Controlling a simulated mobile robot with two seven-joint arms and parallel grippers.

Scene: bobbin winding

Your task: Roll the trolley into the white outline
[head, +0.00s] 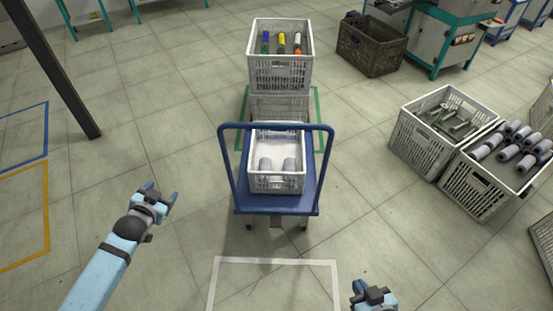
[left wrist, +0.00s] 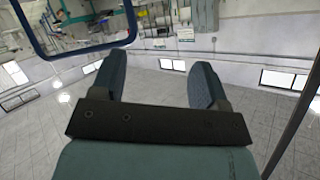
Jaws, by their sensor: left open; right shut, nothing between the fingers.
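The blue trolley (head: 277,204) stands in the middle of the head view, its blue push handle (head: 276,126) facing me. A white crate (head: 276,183) with grey bobbins rides on it. The white outline (head: 275,261) is on the floor in front of the trolley, nearer to me, and its lower part is cut off by the picture edge. My left gripper (head: 161,199) is open and empty, left of the trolley and apart from it. The handle also shows at the top left of the left wrist view (left wrist: 84,47). My right gripper (head: 374,296) is shut and empty, by the outline's right side.
Stacked white crates (head: 280,73) with coloured bobbins stand behind the trolley in a green outline (head: 319,110). Two white crates (head: 407,152) stand to the right. A dark post (head: 62,75) rises at left. The floor around the white outline is clear.

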